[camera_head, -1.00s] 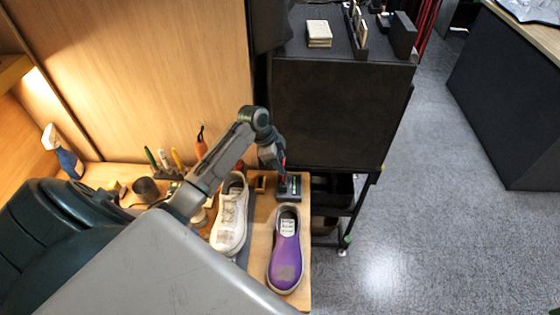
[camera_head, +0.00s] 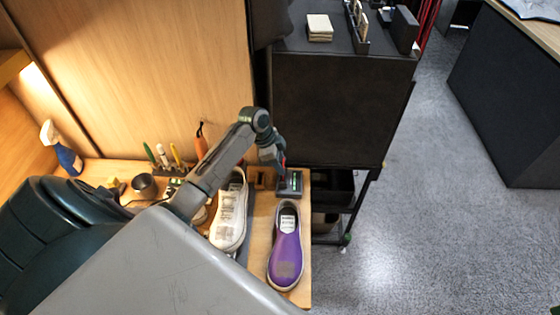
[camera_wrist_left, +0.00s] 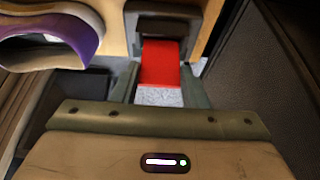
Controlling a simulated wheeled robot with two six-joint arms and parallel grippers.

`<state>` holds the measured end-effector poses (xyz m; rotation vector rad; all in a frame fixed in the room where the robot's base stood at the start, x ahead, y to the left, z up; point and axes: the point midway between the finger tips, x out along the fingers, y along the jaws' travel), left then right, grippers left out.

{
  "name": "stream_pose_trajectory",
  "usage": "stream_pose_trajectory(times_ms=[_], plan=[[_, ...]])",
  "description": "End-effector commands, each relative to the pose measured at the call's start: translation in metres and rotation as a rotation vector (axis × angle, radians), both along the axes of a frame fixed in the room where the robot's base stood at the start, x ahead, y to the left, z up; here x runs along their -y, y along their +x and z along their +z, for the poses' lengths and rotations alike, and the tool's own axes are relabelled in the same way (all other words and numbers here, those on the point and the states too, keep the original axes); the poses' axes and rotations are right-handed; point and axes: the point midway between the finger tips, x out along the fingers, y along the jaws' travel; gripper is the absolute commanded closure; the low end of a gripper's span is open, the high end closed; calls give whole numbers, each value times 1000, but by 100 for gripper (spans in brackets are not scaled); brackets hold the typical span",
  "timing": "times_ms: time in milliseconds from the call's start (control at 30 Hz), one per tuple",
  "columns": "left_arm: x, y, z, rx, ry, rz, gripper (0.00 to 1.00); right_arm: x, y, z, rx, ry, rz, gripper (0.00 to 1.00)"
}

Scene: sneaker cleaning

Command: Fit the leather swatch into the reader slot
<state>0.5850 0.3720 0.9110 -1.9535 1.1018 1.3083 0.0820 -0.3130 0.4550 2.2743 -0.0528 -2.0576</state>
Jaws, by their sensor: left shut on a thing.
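The red leather swatch (camera_wrist_left: 160,62) is between the fingers of my left gripper (camera_wrist_left: 160,88) in the left wrist view. The gripper is shut on it. The dark reader (camera_wrist_left: 165,26) is just beyond the swatch, and the swatch's far end meets its edge in this view. I cannot tell whether that end is inside the slot. In the head view my left gripper (camera_head: 280,167) is over the reader (camera_head: 290,185), at the table's right end. The gripper hides most of the swatch there. My right gripper is not in view.
A purple shoe (camera_head: 286,255) and a white sneaker (camera_head: 229,220) stand close to the reader. Tools, a dark cup (camera_head: 144,186) and a spray bottle (camera_head: 68,160) are further left. A black cabinet (camera_head: 325,110) is behind; open floor lies right of the table.

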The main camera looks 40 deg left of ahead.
Motion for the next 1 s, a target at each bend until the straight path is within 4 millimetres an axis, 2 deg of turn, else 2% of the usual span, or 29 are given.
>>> stream_pose_trajectory(times_ms=[567, 600, 700, 1000], plan=[[0, 0, -15, 1, 1, -1, 80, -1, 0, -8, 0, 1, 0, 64], [0, 0, -14, 1, 1, -1, 52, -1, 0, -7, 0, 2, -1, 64], [0, 0, -14, 1, 1, -1, 35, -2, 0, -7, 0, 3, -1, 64], [-1, 0, -13, 1, 1, -1, 35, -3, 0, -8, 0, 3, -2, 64]])
